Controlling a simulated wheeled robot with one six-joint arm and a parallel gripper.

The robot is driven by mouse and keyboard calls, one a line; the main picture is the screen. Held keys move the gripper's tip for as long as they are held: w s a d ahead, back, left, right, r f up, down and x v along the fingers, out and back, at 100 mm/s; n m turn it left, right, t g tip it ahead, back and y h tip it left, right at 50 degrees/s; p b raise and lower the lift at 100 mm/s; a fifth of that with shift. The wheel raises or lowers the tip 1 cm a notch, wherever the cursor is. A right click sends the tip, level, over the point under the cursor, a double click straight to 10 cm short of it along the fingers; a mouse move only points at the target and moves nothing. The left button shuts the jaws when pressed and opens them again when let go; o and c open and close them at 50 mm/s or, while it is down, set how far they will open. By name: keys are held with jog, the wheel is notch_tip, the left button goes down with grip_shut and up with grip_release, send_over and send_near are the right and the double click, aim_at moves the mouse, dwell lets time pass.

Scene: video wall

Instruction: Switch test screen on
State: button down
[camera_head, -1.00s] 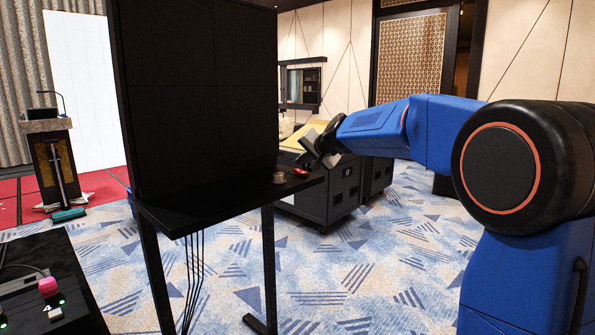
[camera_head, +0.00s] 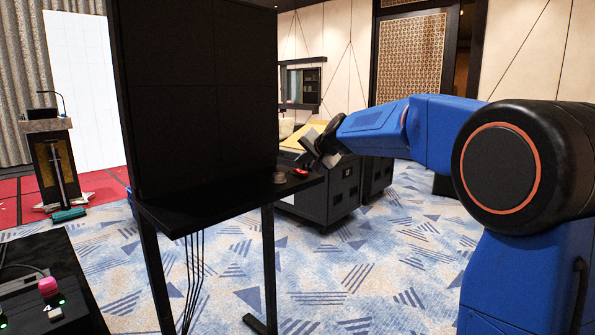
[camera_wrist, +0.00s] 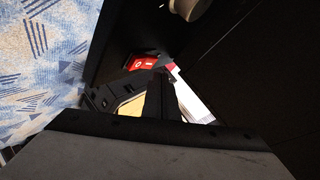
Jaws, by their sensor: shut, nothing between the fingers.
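The test screen (camera_head: 195,95) is a large dark panel on a black stand in the head view, showing no picture. A small red switch (camera_head: 300,172) sits near the right end of the black shelf (camera_head: 215,203) below it. In the wrist view the red switch (camera_wrist: 143,62) has white marks and lies just beyond the fingertips. My gripper (camera_head: 304,160) is shut and empty, tilted down close above the switch. I cannot tell whether it touches. In the wrist view the dark fingers (camera_wrist: 158,78) partly cover the switch's surroundings.
A round grey knob-like object (camera_head: 279,177) stands on the shelf left of the switch. Black wheeled cases (camera_head: 325,195) stand behind the shelf. A lectern (camera_head: 55,160) is at far left. A dark desk with a pink button (camera_head: 48,286) is at lower left. Patterned carpet is open in front.

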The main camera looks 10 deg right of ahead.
aim_at(305, 173)
jog(key=shift+f, duration=0.15)
dwell(0.6)
jog(key=shift+w+a+f, duration=0.1)
jog(key=shift+f, duration=0.15)
jog(key=shift+w+f, duration=0.1)
jog(key=shift+f, duration=0.3)
dwell(0.8)
jog(key=shift+r, duration=0.2)
jog(key=shift+s+r, duration=0.2)
jog(key=shift+r, duration=0.45)
jog(key=shift+s+d+r, duration=0.15)
jog(key=shift+s+r, duration=0.05)
jog(key=shift+r, duration=0.5)
jog(key=shift+s+d+r, duration=0.15)
jog(key=shift+d+r, duration=0.05)
jog(key=shift+r, duration=0.55)
jog(key=shift+s+d+r, duration=0.15)
jog(key=shift+s+r, duration=0.05)
jog(key=shift+r, duration=0.5)
jog(key=shift+s+r, duration=0.1)
jog(key=shift+r, duration=0.1)
